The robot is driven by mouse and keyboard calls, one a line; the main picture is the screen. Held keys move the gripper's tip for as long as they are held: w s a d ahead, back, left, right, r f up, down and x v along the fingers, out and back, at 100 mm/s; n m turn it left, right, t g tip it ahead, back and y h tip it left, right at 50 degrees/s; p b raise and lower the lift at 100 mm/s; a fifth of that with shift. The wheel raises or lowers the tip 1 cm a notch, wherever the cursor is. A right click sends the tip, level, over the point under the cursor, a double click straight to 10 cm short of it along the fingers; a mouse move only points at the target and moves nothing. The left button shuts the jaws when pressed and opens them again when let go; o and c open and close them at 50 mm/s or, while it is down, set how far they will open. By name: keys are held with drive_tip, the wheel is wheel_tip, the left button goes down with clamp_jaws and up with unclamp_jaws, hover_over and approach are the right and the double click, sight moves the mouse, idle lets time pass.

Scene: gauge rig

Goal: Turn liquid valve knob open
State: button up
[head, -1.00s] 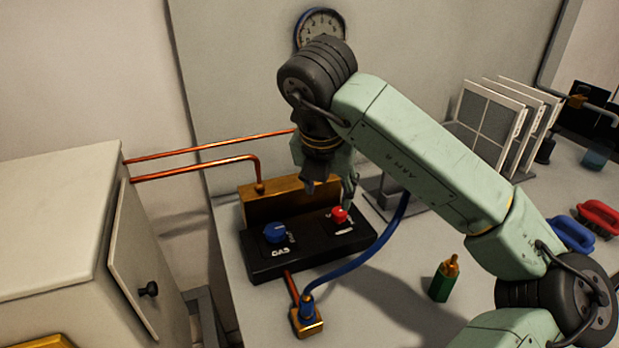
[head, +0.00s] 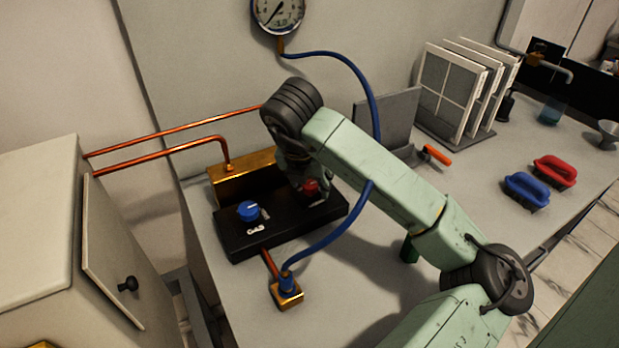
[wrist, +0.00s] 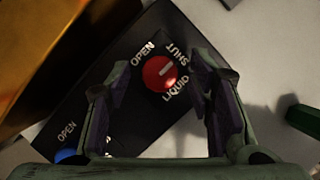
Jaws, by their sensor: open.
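The red liquid valve knob (wrist: 159,74) sits on the black valve panel (wrist: 112,97), between the words OPEN and SHUT, with LIQUID printed below it. Its pale pointer line points up and right, toward SHUT. In the head view the red knob (head: 311,186) is partly covered by my arm. My gripper (wrist: 162,85) is open, with one finger on each side of the knob in the wrist view; I cannot tell whether either touches it. The blue gas knob (head: 248,211) is on the left of the panel.
A brass block (head: 240,175) with copper pipes stands behind the panel. A blue hose (head: 335,232) arcs past its right side. A white cabinet (head: 50,215) stands at left.

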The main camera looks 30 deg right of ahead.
drive_tip(key=shift+c, duration=0.2)
clamp_jaws()
idle(0.5)
